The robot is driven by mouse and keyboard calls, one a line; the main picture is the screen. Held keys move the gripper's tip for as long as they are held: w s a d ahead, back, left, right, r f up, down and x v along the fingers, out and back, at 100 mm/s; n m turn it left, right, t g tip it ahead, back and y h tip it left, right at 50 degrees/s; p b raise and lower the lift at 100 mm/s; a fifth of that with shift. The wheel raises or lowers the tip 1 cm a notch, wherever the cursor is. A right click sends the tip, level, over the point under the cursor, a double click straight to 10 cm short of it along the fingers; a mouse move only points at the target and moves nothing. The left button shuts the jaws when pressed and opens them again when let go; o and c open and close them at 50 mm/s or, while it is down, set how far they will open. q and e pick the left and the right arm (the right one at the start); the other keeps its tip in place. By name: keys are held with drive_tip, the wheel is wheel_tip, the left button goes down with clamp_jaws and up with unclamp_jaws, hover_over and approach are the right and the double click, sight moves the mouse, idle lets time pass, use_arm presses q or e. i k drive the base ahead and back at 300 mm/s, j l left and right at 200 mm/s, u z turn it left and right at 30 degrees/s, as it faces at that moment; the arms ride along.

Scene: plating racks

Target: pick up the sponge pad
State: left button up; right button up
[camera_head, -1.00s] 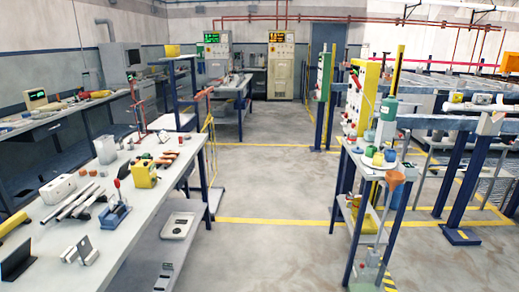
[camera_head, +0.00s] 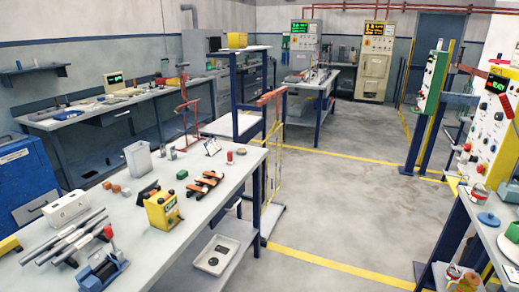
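I cannot tell for certain which item is the sponge pad. A small dark green block (camera_head: 182,174) lies on the left workbench (camera_head: 215,207), behind a yellow meter box (camera_head: 162,210). Several small orange-brown blocks (camera_head: 116,188) lie farther left on the same bench. A yellow object (camera_head: 9,245) is partly cut off at the left edge. Neither of my grippers shows in the head view.
The bench also holds metal rods (camera_head: 65,238), a blue clamp (camera_head: 102,272), a white box (camera_head: 66,209) and a grey container (camera_head: 138,160). Clear floor (camera_head: 345,215) lies right of the bench. A side table (camera_head: 490,235) and control panel (camera_head: 492,125) stand at right.

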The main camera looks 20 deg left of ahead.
sight(230, 161)
drive_tip(key=i+u, duration=0.35)
drive_tip(key=i+l+u, duration=0.15)
drive_tip(key=i+u, duration=0.15)
drive_tip(key=i, duration=0.2)
drive_tip(key=i+l+u, duration=0.2)
drive_tip(key=i+u, duration=0.15)
